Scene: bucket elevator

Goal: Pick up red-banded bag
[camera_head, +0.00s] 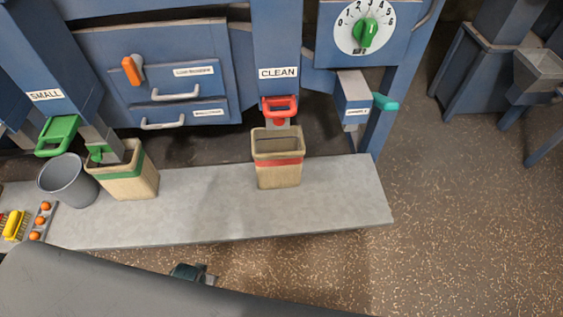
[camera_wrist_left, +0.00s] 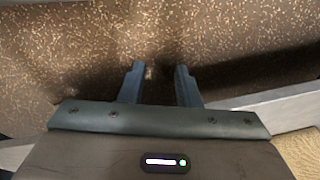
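The red-banded bag (camera_head: 278,172) is a tan, open-topped bag with a red band near its rim. It stands upright on the grey bench under the chute marked CLEAN, below a red handle (camera_head: 279,106). My left gripper (camera_wrist_left: 159,82) shows in the left wrist view with its two fingers apart and nothing between them, over the speckled floor. In the head view a large dark arm link of mine crosses the bottom, with a small dark part beyond its edge; the fingers cannot be made out there. My right gripper is not in view.
A green-banded bag (camera_head: 131,180) and a grey bucket (camera_head: 68,181) stand on the bench (camera_head: 215,207) at the left, near a yellow brush (camera_head: 14,224) and orange balls. The bench is clear around the red-banded bag. Blue machinery (camera_head: 160,60) stands behind.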

